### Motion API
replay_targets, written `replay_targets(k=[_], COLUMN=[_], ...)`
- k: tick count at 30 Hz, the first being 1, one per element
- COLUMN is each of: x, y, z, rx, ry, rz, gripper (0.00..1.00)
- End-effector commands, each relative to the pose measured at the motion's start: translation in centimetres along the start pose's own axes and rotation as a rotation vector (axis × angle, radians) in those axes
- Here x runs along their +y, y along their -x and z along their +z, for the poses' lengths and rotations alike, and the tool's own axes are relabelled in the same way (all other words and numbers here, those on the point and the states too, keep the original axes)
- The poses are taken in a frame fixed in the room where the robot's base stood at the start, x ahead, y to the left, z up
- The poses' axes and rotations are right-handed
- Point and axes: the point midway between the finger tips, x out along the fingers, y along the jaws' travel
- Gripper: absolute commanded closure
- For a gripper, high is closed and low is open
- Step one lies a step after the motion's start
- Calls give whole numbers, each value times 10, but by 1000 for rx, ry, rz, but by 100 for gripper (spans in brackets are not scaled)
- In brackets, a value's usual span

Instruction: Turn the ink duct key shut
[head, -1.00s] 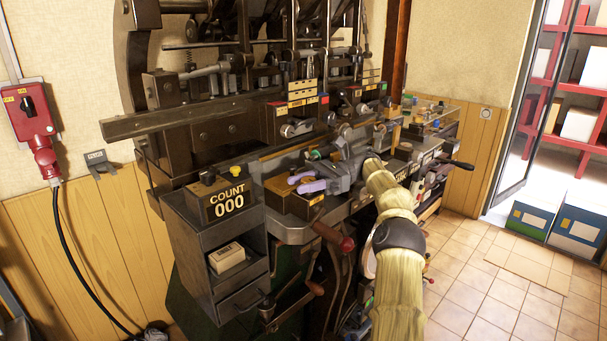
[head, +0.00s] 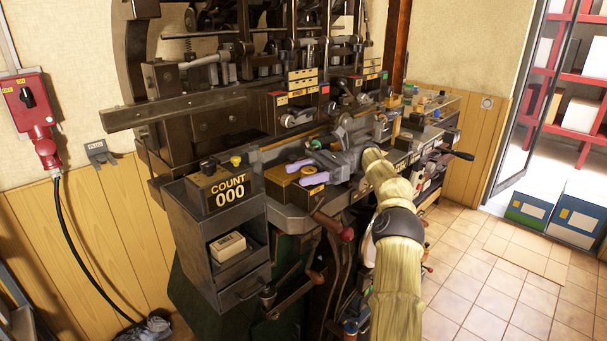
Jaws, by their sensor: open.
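My gripper (head: 308,172) reaches in from the right over the front bench of the press. Its two lavender fingers are apart and point left, with nothing seen held between them. They are over or beside a low brown box (head: 283,187) with a brass top; contact cannot be told. Behind, a dark box (head: 275,105) with small yellow labels carries a metal key-like lever (head: 297,118). A similar lever (head: 362,97) is on a second box farther right. The labels are too small to read, so I cannot tell which part is the ink duct key.
The grey COUNT cabinet (head: 200,218) stands left of the gripper. A red-knobbed lever (head: 346,235) sticks out below the bench. A long dark bar (head: 185,110) crosses the press behind. The tiled floor (head: 480,275) at right is largely clear.

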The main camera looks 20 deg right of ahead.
Motion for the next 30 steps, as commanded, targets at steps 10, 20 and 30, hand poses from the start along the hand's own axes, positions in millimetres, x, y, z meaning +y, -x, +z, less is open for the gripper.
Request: replay_targets(k=[10, 20, 30], x=[0, 0, 0], y=[0, 0, 0], z=[48, 91, 98], rx=[-2, -1, 0], ry=[3, 0, -1], rz=[0, 1, 0], gripper=[42, 42, 42])
